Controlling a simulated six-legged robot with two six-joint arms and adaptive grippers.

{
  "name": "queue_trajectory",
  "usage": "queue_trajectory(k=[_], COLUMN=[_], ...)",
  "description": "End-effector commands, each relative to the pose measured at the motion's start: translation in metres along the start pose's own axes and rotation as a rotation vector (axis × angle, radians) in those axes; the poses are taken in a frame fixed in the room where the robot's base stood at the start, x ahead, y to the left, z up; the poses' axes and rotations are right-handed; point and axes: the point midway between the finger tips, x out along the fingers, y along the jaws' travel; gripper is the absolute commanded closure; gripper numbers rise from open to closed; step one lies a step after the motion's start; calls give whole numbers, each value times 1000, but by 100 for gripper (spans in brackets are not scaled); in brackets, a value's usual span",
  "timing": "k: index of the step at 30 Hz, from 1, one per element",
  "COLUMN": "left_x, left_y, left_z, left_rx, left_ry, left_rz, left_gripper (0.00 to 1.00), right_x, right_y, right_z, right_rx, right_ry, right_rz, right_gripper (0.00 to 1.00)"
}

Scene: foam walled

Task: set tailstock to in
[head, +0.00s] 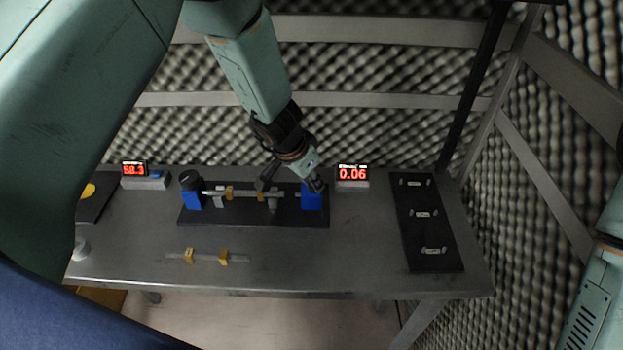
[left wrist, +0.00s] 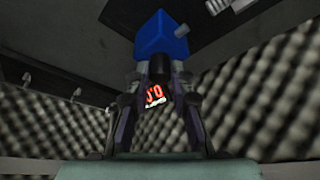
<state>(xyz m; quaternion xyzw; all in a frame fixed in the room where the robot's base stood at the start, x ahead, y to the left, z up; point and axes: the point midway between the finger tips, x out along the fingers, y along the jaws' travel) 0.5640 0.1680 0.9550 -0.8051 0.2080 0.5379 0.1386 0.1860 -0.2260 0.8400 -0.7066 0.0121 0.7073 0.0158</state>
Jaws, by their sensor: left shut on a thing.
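The tailstock is the blue block (head: 312,198) at the right end of a black fixture base (head: 240,219). It also shows in the left wrist view as a blue block (left wrist: 160,38) at the top. My left gripper (head: 318,186) is at the tailstock's right upper side. In the left wrist view my left gripper (left wrist: 160,75) is shut on a dark round knob (left wrist: 160,66) against the blue block. A shaft with yellow collars (head: 245,194) lies along the fixture between the tailstock and a blue headstock (head: 191,200). My right gripper is out of view.
A display reading 0.06 (head: 353,174) stands right of the tailstock, and one reading 58.3 (head: 134,169) stands at left. Another collared shaft (head: 207,257) lies in front. A black board (head: 430,238) holds small parts at right. Foam walls enclose the table.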

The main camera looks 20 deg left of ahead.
Motion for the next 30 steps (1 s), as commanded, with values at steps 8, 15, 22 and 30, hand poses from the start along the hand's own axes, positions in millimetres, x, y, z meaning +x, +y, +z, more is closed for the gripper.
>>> queue_trajectory(k=[8, 15, 22, 30], left_x=[0, -1, -6, -8], left_y=[1, -6, -17, -18], left_z=[0, 6, 17, 19], left_rx=[-1, -3, -1, -1], left_ry=[-1, 0, 0, -2], left_rz=[3, 3, 3, 3], left_gripper=[100, 100, 100, 100], right_x=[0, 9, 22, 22], right_y=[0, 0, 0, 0], right_z=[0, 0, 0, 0], right_rx=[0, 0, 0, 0], right_ry=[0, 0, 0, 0], right_rz=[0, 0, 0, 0], right_gripper=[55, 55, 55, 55])
